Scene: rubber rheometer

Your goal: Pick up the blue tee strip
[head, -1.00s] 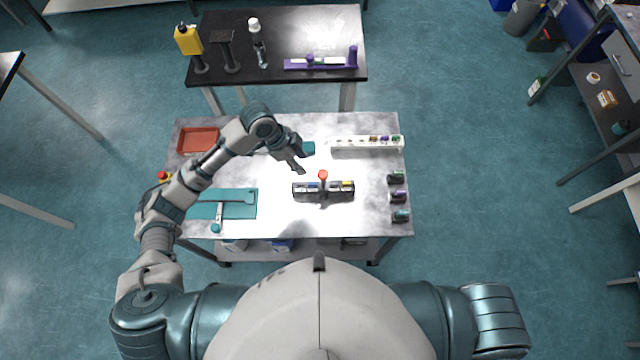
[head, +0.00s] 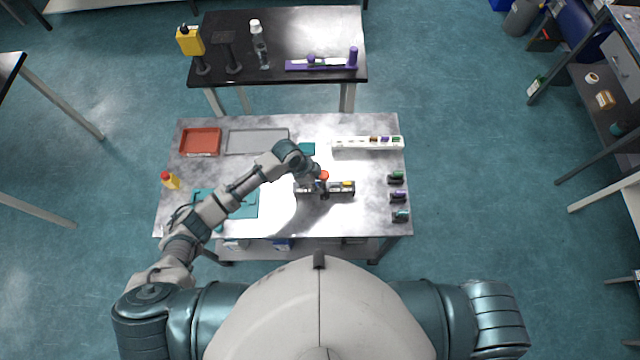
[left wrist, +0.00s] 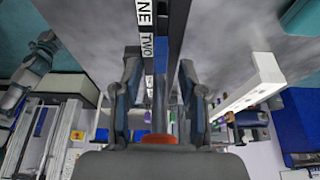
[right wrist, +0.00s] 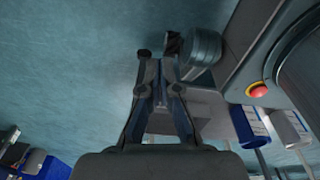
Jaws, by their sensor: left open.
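The blue tee strip (left wrist: 161,45) sits in the dark rack (head: 340,191) at the middle of the table, beside the label TWO in the left wrist view. In the head view the strip is mostly hidden by my left gripper (head: 316,183). That gripper is over the left part of the rack. In the left wrist view my left gripper (left wrist: 160,68) is open, with one finger on each side of the rack and strip. I cannot tell whether the fingers touch it. My right gripper (right wrist: 159,48) is over the floor, away from the rack; its fingers are close together.
A red-topped post (head: 324,175) stands at the rack's middle, close beside my left gripper. A yellow strip (head: 347,184) is in the rack's right part. A white rack (head: 345,144) stands behind. Red (head: 199,139) and grey (head: 255,142) trays lie back left.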

